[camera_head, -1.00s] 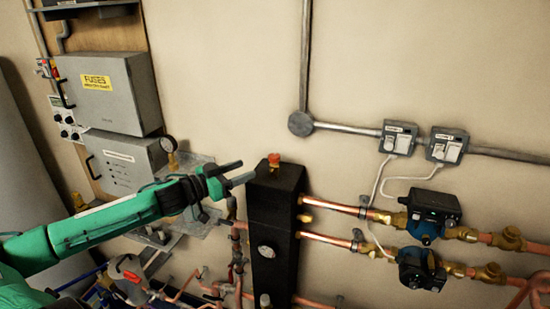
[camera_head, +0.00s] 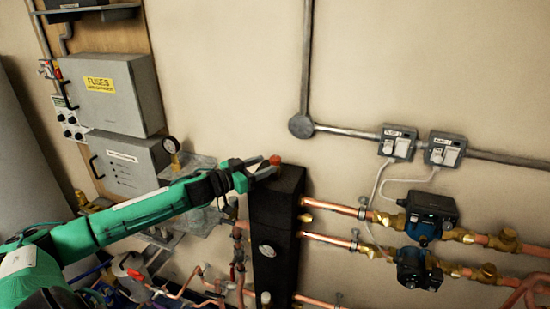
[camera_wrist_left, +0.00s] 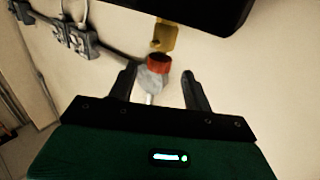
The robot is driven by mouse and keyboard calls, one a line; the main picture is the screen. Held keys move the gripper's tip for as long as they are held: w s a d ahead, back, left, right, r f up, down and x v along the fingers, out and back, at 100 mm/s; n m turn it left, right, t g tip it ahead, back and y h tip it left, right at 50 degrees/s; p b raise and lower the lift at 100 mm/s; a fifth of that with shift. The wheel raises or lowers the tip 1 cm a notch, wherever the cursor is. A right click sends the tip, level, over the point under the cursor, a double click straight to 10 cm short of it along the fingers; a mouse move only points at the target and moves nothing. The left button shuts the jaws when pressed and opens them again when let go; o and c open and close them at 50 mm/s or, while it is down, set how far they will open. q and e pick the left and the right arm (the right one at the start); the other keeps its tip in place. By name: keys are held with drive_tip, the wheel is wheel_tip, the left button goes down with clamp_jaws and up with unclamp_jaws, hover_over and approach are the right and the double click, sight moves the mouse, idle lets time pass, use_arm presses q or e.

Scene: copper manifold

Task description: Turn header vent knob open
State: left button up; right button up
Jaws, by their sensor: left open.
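The header is a tall black block (camera_head: 272,208) against the wall, and the red vent knob (camera_head: 275,160) sits on its top. In the left wrist view the red knob (camera_wrist_left: 159,62) is on a brass stem (camera_wrist_left: 165,37) that comes out of the dark header (camera_wrist_left: 185,10). My left gripper (camera_head: 264,167) is open and reaches in from the left at the knob's height. In the left wrist view the knob shows between the fingertips of my left gripper (camera_wrist_left: 159,72), with a gap on each side. My right gripper is in neither view.
Copper pipes with two pumps (camera_head: 430,215) run right from the header. A pressure gauge (camera_head: 171,145) and grey boxes (camera_head: 110,95) are on the left. Two wall switches (camera_head: 420,147) hang at right. The wall above the knob is clear.

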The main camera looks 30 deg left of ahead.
sight(271, 162)
use_arm(q)
drive_tip(key=p+x, duration=0.1)
drive_tip(key=x, duration=0.2)
drive_tip(key=shift+w+r+p, duration=0.15)
drive_tip(key=shift+r+p, duration=0.1)
drive_tip(key=shift+p, duration=0.15)
drive_tip(key=shift+w+d+f+p, duration=0.1)
drive_tip(key=shift+w+d+p, duration=0.1)
drive_tip(key=shift+w, duration=0.2)
drive_tip(key=shift+w+d+f+p, duration=0.1)
drive_tip(key=shift+w+d+p, duration=0.1)
drive_tip(key=shift+w, duration=0.25)
drive_tip(key=c, duration=0.9)
